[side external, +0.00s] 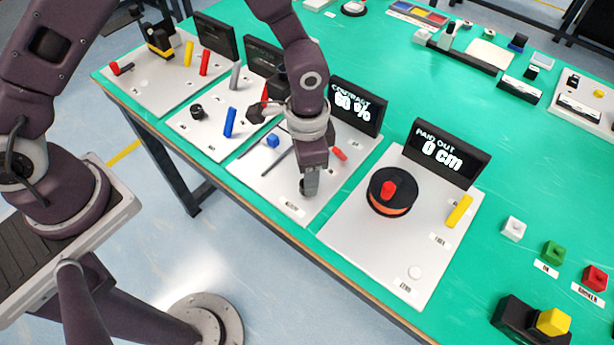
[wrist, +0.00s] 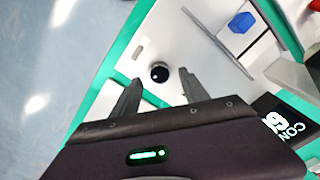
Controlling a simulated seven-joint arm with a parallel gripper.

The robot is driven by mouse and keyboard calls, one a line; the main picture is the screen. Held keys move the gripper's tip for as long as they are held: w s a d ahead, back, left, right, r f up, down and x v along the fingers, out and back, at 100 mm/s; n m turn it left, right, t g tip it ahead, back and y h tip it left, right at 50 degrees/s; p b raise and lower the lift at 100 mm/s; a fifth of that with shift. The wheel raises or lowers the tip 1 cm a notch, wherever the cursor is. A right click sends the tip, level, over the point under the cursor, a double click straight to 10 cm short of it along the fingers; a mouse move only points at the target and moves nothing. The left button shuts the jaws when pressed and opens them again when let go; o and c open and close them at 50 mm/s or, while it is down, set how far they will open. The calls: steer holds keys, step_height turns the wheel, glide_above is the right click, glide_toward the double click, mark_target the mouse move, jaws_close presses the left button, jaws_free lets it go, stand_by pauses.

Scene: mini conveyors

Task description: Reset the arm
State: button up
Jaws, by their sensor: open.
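My gripper (side external: 309,182) is low over the front part of the white panel (side external: 262,178) that stands before the contrast display (side external: 357,106). In the wrist view my gripper (wrist: 159,77) shows two dark fingers spread apart with nothing held between them. A round black knob (wrist: 160,71) on the panel shows between the fingertips, apart from both. How high the fingers are above it I cannot tell. In the side view the arm and hand largely hide the knob. A blue block (side external: 273,141) lies on the same panel, left of my gripper; it also shows in the wrist view (wrist: 241,22).
The panel to the right holds a black-and-orange reel (side external: 391,193) with a red knob, a yellow bar (side external: 459,211) and a "PAID OUT 0 cm" display (side external: 445,153). Another panel (side external: 205,133) with a blue bar (side external: 230,122) stands left.

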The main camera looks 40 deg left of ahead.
step_height(320, 180, up, 4)
steer(key=shift+r, duration=0.15)
steer(key=a+r+n+t, duration=0.2)
steer(key=a+r, duration=0.3)
steer(key=r, duration=0.5)
steer(key=s+a+r+n+t, duration=0.1)
steer(key=s+a+r+n, duration=0.2)
steer(key=s+a+r, duration=0.2)
steer(key=s+a+r+n+t, duration=0.2)
steer(key=s+a+r, duration=0.3)
steer(key=s, duration=0.8)
step_height(320, 180, up, 4)
steer(key=shift+a+f+n+t, duration=0.2)
steer(key=shift+n+t, duration=0.1)
steer(key=shift+n, duration=0.1)
steer(key=shift+w+r, duration=0.1)
